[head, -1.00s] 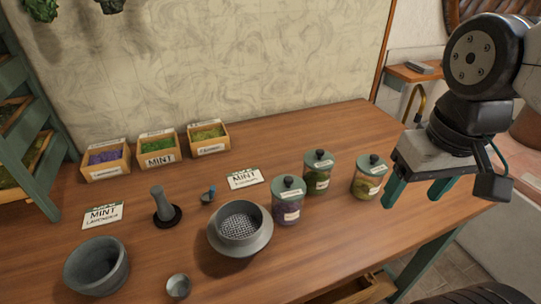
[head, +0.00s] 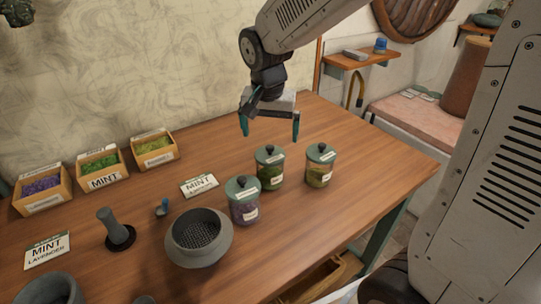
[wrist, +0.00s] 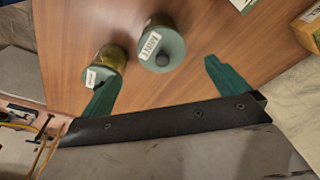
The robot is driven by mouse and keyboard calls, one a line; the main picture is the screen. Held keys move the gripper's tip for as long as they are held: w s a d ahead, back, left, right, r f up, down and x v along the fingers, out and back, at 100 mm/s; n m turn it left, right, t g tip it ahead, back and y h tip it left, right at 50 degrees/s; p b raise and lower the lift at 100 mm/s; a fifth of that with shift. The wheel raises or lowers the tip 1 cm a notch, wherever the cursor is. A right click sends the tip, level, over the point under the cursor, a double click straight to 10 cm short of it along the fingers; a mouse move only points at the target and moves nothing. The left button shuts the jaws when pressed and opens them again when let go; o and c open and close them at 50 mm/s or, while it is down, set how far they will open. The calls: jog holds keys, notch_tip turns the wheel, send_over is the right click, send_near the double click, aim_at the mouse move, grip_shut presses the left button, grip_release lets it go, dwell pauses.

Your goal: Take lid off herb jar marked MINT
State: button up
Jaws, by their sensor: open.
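Three lidded glass jars stand on the wooden table; their small labels are too small to read. The middle jar (head: 270,174) holds dark green herb under a grey-green lid (head: 270,153) with a dark knob. The jar at right (head: 319,172) holds yellowish green herb, and the near left jar (head: 243,207) holds purple herb. My gripper (head: 270,128) is open and empty, pointing down, behind and above the middle jar in the head view. In the wrist view, a lidded jar (wrist: 162,48), seemingly the middle one, lies beyond the open fingers, with the yellowish jar (wrist: 112,60) beside the left finger.
MINT cards (head: 199,186) (head: 47,252), a grey sieve bowl (head: 198,238) and a pestle (head: 116,230) lie to the left. Herb boxes, including a green one marked MINT (head: 101,172), line the wall. The table's right end (head: 385,165) is clear.

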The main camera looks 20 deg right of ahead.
aim_at(270, 147)
jog(key=f, duration=0.4)
jog(key=w+f, duration=0.1)
jog(key=f, duration=0.1)
jog(key=shift+w+d+f, duration=0.1)
jog(key=shift+d+f, duration=0.15)
jog(key=shift+d, duration=0.05)
jog(key=c, duration=1.1)
